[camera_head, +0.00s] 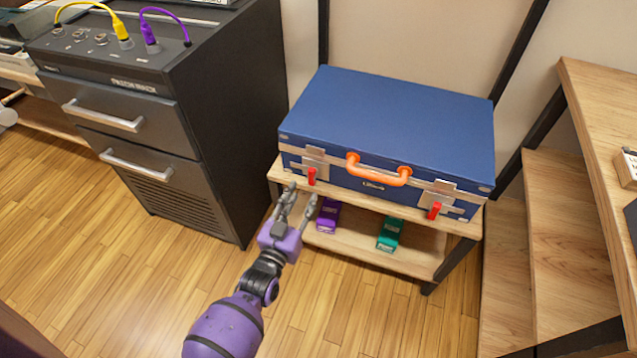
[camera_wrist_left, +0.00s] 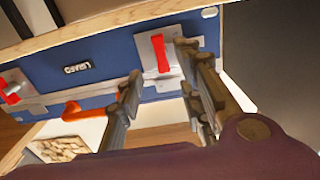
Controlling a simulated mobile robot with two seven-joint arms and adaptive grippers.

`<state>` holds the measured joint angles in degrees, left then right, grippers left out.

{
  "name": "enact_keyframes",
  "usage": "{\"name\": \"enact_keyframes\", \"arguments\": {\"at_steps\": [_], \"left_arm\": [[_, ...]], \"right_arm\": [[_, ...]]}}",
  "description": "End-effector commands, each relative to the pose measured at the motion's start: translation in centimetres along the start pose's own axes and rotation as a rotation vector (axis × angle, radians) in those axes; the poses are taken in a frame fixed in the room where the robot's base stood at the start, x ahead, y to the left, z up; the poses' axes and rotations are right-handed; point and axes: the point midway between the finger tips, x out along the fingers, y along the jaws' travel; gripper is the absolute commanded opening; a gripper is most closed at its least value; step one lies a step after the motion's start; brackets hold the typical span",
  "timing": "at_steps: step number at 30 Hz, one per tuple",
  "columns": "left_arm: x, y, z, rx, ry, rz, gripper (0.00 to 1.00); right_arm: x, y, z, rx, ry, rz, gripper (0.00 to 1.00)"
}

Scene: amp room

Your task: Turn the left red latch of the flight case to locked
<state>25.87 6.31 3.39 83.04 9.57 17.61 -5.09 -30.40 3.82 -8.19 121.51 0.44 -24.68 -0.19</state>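The blue flight case (camera_head: 390,120) lies closed on a wooden shelf, with an orange handle (camera_head: 378,170) on its front. Its left red latch (camera_head: 312,176) looks near upright on a metal plate; it also shows in the left wrist view (camera_wrist_left: 160,53). The right red latch (camera_head: 434,210) sits on the other side of the handle. My left gripper (camera_head: 302,193) is open and empty, just in front of and slightly below the left latch. In the left wrist view its fingers (camera_wrist_left: 158,65) are spread apart, seemingly either side of the latch. Contact cannot be told. My right gripper is not in view.
A dark drawer cabinet (camera_head: 165,120) with yellow and purple cables stands left of the shelf. A purple item (camera_head: 328,216) and a green item (camera_head: 390,235) lie on the lower shelf. Wooden steps (camera_head: 560,240) stand at right. Floor before the shelf is clear.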

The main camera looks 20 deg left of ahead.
Motion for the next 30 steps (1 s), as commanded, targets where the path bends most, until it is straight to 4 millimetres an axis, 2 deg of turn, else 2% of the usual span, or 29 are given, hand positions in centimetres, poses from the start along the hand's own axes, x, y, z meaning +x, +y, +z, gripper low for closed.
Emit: {"name": "enact_keyframes", "arguments": {"at_steps": [9,15,26,30], "left_arm": [[4.6,0.0,-0.2,0.004,0.008,0.001,0.34],[7.0,0.0,-0.2,0.005,0.007,0.000,0.34],[7.6,0.0,-0.2,0.004,0.006,0.000,0.34],[7.6,0.0,-0.2,0.004,0.006,0.000,0.17]], "right_arm": [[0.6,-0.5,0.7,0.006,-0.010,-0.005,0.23],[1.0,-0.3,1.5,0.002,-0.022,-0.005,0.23],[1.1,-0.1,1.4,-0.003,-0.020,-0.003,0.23],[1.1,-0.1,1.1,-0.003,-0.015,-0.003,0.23]]}}
